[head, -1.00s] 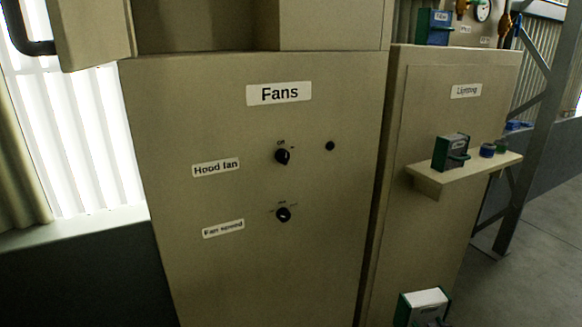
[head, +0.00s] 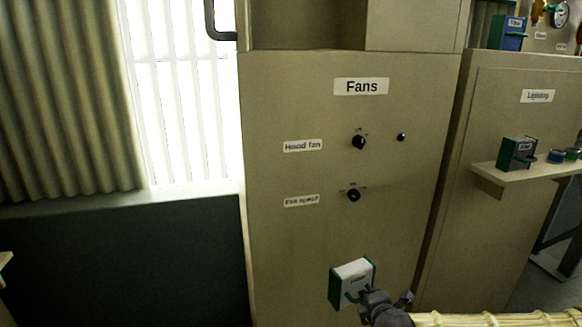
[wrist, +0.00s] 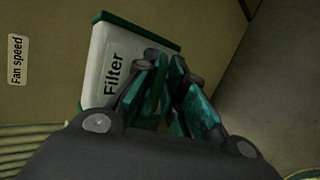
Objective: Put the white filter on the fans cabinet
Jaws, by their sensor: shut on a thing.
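The white filter (head: 353,270), a small white box with green ends and a green handle, shows low in the head view in front of the lower part of the fans cabinet (head: 300,245). My gripper (head: 372,298) is shut on its handle. The wrist view shows the filter (wrist: 108,75) with its "Filter" label, left of my gripper's closed fingers (wrist: 168,75). I cannot tell whether the filter touches the cabinet front. The cabinet is beige, with a "Fans" sign, a hood fan knob, a fan speed knob and a box-like upper part.
To the right stands the lighting cabinet (head: 500,230), with a shelf (head: 535,172) holding a dark green box (head: 517,153) and small round items (head: 557,156). A blue box (head: 508,33) stands higher up. A bright window (head: 180,90) and curtain (head: 65,100) are left.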

